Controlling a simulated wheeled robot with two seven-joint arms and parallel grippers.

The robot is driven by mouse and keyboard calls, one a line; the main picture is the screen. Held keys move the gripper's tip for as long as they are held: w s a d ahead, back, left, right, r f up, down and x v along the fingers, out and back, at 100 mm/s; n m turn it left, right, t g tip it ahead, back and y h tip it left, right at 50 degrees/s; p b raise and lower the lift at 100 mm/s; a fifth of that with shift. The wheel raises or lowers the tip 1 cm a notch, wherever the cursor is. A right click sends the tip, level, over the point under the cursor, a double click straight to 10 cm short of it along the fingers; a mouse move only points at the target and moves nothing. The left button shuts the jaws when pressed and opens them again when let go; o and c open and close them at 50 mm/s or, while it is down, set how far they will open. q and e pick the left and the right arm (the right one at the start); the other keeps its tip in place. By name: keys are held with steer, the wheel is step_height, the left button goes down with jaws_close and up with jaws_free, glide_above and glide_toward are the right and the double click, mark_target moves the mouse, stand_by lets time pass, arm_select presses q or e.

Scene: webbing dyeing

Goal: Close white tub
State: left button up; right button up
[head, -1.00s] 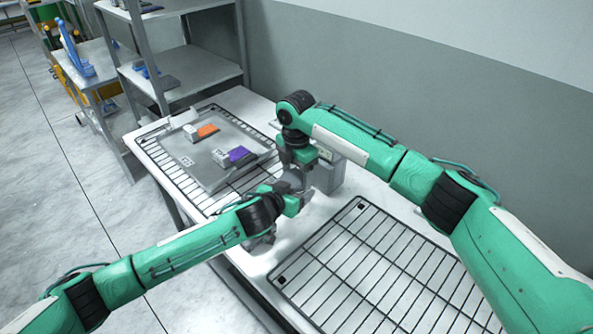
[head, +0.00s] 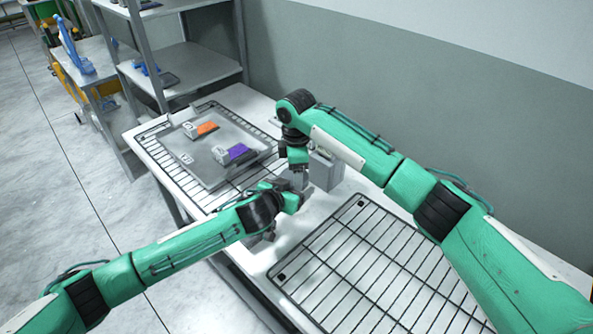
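I cannot clearly make out a white tub. A pale grey box-like thing (head: 326,171) stands on the white table beside my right gripper, partly hidden by my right arm. I cannot tell whether it is the tub or whether it has a lid. My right gripper (head: 299,180) points down just left of that box, close to my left wrist. My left gripper (head: 262,237) is low over the table, near its front edge and mostly hidden by my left wrist. The fingers of both grippers are too small and covered to read.
A grey tray (head: 207,174) with an orange-labelled block (head: 207,127) and a purple-labelled block (head: 238,150) lies on the far wire rack. A near black wire rack (head: 375,265) is empty. A metal shelf (head: 190,68) stands behind the table. A wall bounds the back.

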steer(key=o, duration=0.9)
steer(key=shift+o, duration=0.2)
steer(key=shift+s+r, duration=0.1)
steer(key=shift+r, duration=2.2)
steer(key=shift+c, duration=0.3)
steer(key=shift+r+n, duration=0.25)
steer(key=shift+n, duration=0.45)
steer(key=n, duration=0.1)
steer(key=r+n, duration=0.1)
steer(key=n, duration=0.2)
steer(key=shift+a+r+n, duration=0.15)
steer(key=shift+a+n, duration=0.1)
steer(key=shift+n, duration=0.05)
steer(key=n, duration=0.3)
steer(key=r+n, duration=0.1)
steer(key=n, duration=0.2)
steer(key=shift+r, duration=0.2)
steer(key=shift+n, duration=0.3)
